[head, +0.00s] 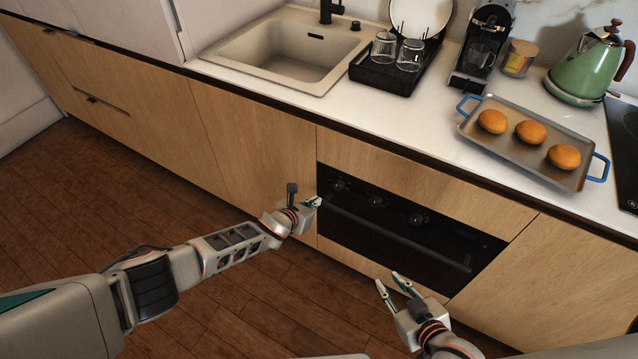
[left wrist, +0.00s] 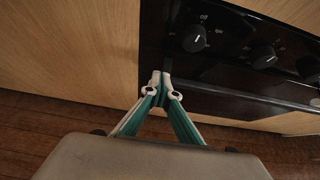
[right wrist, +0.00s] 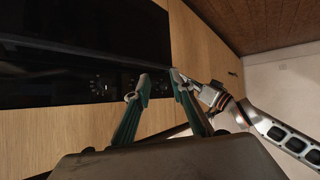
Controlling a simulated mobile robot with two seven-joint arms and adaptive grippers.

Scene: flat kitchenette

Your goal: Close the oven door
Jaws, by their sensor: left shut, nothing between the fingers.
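The black oven (head: 400,235) is built into the wooden cabinet front under the counter. Its door (head: 370,240), with a long dark handle (head: 400,238), looks upright and flush with the cabinets. Three round knobs sit above the handle; one knob (left wrist: 194,38) shows close in the left wrist view. My left gripper (head: 317,201) is shut and empty at the oven's upper left edge; I cannot tell whether it touches the front. My right gripper (head: 388,279) is open and empty, in front of the oven's lower part. The oven also shows in the right wrist view (right wrist: 60,30).
Above the oven, the white counter (head: 420,130) holds a baking tray (head: 510,149) with three buns, a green kettle (head: 583,65), a coffee machine (head: 484,45) and a dish rack (head: 385,78). A sink (head: 290,50) is at left. The wooden floor (head: 60,220) looks clear.

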